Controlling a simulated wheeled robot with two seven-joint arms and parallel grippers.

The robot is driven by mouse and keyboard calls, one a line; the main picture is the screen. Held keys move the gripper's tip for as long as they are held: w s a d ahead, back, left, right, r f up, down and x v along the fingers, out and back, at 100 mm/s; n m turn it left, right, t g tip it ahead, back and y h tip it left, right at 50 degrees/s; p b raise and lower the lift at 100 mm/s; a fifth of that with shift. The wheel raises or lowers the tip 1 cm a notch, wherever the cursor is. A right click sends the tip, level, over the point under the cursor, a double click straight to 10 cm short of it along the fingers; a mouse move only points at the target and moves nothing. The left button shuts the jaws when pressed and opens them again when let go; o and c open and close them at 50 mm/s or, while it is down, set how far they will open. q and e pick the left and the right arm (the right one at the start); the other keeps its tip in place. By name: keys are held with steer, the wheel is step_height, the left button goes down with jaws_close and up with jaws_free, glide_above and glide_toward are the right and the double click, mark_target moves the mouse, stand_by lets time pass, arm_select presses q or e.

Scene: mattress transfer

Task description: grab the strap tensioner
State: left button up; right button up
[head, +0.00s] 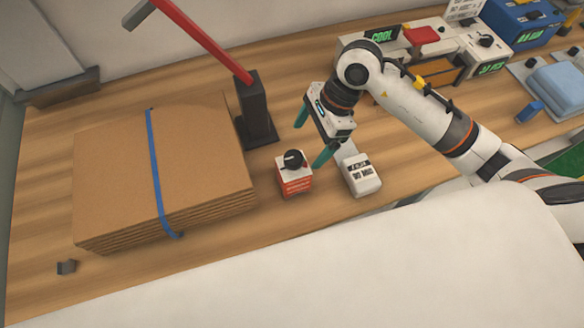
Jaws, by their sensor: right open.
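A black upright block with a long red lever, which looks like the strap tensioner (256,113), stands on the wooden table. It is just right of a flat cardboard stack (200,160) with a blue strap (156,170) around it. The red lever slants up to the left over the stack. My right gripper (308,146) is open, its teal fingers apart and pointing down to the left. It is to the right of the black block and apart from it, with nothing seen between the fingers. My left gripper is not in view.
A small red and white box with a black knob (294,178) and a white labelled device (360,176) stand close below my right gripper. A large white padded surface (330,270) fills the front. Several devices, one blue (520,22), crowd the back right. A small grey block (67,267) lies at left.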

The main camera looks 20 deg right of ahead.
mark_target(300, 155)
steer(key=p+x, duration=0.1)
steer(key=x, duration=0.3)
steer(key=shift+s+a+f, duration=0.1)
steer(key=shift+s+a, duration=0.05)
steer(key=shift+a, duration=0.1)
steer(key=shift+a+f, duration=0.1)
steer(key=shift+f, duration=0.25)
steer(key=shift+a+f+p, duration=0.2)
steer(key=shift+f+p, duration=0.4)
steer(key=shift+p, duration=0.1)
steer(key=p+x, duration=0.1)
steer(key=x, duration=0.2)
steer(key=shift+f+p, duration=0.3)
steer(key=shift+a+f, duration=0.1)
steer(key=shift+f, duration=0.3)
steer(key=c, duration=1.5)
steer(key=shift+r, duration=0.1)
steer(key=shift+c, duration=0.7)
